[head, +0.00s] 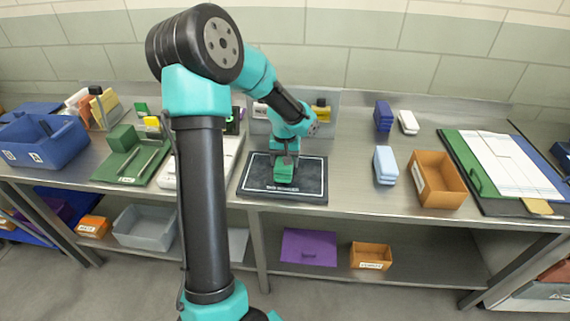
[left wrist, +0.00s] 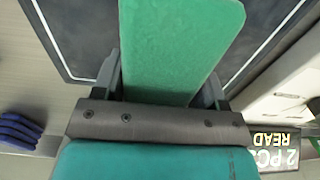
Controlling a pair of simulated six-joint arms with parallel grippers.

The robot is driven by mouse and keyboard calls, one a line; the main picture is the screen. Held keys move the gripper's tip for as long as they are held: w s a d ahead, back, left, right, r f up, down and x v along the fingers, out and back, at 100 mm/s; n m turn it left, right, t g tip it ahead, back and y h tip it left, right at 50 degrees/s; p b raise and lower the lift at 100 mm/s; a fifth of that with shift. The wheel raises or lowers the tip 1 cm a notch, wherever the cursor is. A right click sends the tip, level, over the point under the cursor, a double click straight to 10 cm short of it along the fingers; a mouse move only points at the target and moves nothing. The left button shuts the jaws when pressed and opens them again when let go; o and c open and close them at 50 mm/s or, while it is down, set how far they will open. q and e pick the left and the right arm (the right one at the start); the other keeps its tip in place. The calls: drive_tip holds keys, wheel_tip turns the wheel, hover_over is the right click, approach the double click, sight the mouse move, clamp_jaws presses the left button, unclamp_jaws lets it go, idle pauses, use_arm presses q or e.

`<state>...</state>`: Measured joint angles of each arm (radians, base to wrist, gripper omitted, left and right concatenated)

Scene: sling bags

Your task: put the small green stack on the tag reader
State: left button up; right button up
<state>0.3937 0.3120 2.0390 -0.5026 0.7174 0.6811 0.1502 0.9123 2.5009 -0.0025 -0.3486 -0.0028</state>
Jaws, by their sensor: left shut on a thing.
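The small green stack (head: 284,172) is between the fingers of my left gripper (head: 285,160), over the black tag reader (head: 255,187) with its pale outline. In the left wrist view the green stack (left wrist: 180,50) fills the space between the fingers of the left gripper (left wrist: 165,80), and the dark reader (left wrist: 85,35) is behind it. I cannot tell whether the stack touches the reader or is held just above it. My right gripper is not in view.
An orange bin (head: 438,180), a light blue stack (head: 385,165), a dark blue stack (head: 383,116) and a white stack (head: 408,122) stand to the right. A green tray (head: 128,165) and a blue bin (head: 42,142) are left.

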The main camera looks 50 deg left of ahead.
use_arm(q)
drive_tip(key=shift+f, duration=0.9)
drive_tip(key=o, duration=1)
drive_tip(key=shift+f, duration=0.15)
wheel_tip(320, 180, up, 12)
drive_tip(key=shift+r, duration=0.15)
